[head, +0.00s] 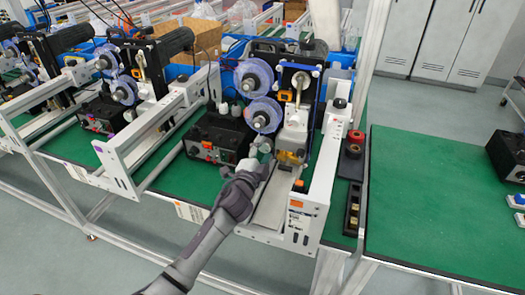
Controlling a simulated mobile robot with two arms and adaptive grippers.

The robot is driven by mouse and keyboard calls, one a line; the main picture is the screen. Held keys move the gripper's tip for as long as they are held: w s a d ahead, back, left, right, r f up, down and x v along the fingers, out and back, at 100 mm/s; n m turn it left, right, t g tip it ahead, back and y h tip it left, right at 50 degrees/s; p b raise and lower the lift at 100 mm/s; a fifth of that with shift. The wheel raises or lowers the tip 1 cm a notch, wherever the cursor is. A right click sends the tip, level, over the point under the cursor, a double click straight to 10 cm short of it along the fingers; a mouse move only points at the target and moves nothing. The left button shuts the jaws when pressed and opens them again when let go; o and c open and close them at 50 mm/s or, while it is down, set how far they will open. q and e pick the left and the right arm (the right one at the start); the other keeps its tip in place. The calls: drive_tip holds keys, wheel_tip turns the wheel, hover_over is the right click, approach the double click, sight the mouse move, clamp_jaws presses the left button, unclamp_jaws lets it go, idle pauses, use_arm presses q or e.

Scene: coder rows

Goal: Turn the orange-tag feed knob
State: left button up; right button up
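The coder with an orange tag (296,204) on its white front frame plate stands at the middle of the green bench. It carries two blue reels (254,77) and a black control box (219,138), which also bears a small orange label. My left gripper (258,160) is in front of this coder, to the right of the control box and below the lower blue reel (263,115). A small pale round part (265,144) shows just above its fingertips; I cannot tell whether they touch it or whether it is the feed knob. The finger opening is too small to judge. My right gripper is not in view.
A similar coder (121,92) stands to the left, with white frame rails between. A red button (355,137) and a black strip (352,208) are right of the coder. The green bench top (430,200) farther right is mostly clear.

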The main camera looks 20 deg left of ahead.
use_arm(q)
drive_tip(key=shift+o, duration=0.6)
drive_tip(key=s, duration=1.2)
drive_tip(key=shift+a, duration=0.2)
